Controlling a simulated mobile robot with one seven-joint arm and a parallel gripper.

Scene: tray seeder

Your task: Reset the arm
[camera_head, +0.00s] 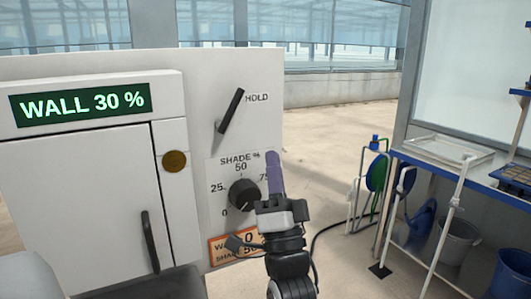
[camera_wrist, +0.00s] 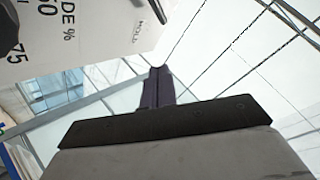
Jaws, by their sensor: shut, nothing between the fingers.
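My gripper (camera_head: 272,160) is raised in front of the white control panel (camera_head: 262,75), with its purple fingers pointing up and closed together. It is just right of the black shade knob (camera_head: 243,194), and I see no contact between them. In the wrist view the shut fingers (camera_wrist: 158,72) show at the centre with nothing between them. The panel (camera_wrist: 100,32) is at the upper left there, tilted in the picture. Part of a dark knob (camera_wrist: 6,28) shows at the left edge.
A black lever (camera_head: 230,111) sits beside the HOLD mark. The cabinet at left has a green display (camera_head: 80,104) reading WALL 30 % and a door handle (camera_head: 150,242). At right stand a hose reel (camera_head: 376,172), a bench with a white tray (camera_head: 447,150) and buckets (camera_head: 459,243).

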